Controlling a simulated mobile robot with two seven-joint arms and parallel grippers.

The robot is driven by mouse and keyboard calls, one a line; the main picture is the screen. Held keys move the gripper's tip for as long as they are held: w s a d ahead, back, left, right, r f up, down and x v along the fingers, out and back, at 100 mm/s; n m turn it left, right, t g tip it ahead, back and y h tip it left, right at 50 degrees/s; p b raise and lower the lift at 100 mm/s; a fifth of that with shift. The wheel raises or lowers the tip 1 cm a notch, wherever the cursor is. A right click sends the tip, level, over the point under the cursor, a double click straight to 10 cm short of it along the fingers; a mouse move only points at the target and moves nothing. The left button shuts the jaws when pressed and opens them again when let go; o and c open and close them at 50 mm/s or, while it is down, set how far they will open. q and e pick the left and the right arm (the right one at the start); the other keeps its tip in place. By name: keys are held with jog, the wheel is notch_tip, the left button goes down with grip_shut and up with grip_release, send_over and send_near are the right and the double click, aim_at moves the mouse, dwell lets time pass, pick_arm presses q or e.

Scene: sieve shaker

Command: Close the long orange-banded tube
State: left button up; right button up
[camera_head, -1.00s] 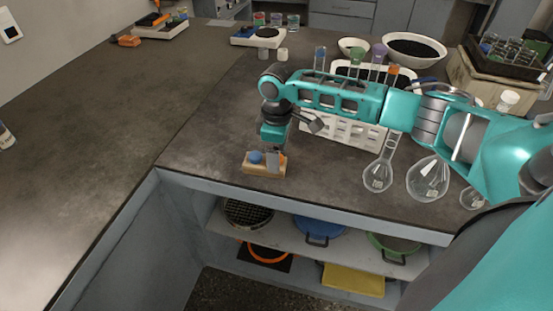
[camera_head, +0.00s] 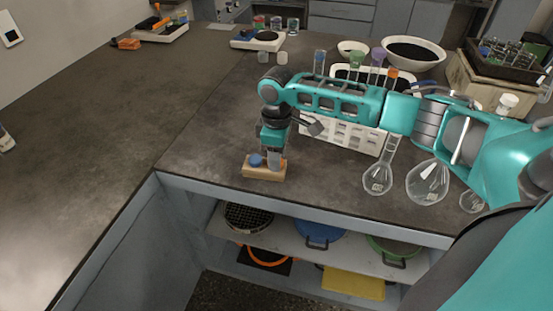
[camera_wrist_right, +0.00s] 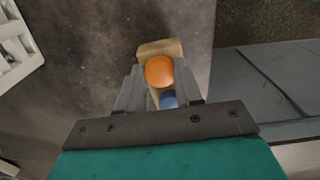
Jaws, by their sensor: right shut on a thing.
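An orange round stopper (camera_wrist_right: 160,71) sits on a small wooden block (camera_head: 264,172) near the front edge of the bench. My right gripper (camera_head: 274,163) points down at the block and is shut on the orange stopper, which shows between its fingertips in the right wrist view. A blue stopper (camera_head: 255,160) sits beside it on the same block. The orange-banded tube (camera_head: 392,75) stands upright in the white rack (camera_head: 340,134), partly hidden behind my right arm. My left gripper is out of view.
Tubes banded blue (camera_head: 319,61), green (camera_head: 358,58) and purple (camera_head: 378,57) stand in the rack. The bench left of the block is clear.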

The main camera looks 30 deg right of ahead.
pick_arm(q)
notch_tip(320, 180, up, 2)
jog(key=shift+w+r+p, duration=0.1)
jog(key=shift+p, duration=0.9)
pick_arm(e)
notch_tip(320, 180, up, 20)
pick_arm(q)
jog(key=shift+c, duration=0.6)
pick_arm(e)
jog(key=a+r+m, duration=0.8)
jog(key=a, duration=0.3)
jog(key=shift+s+r+m, duration=0.15)
jog(key=shift+s+m, duration=0.05)
jog(key=shift+m, duration=0.1)
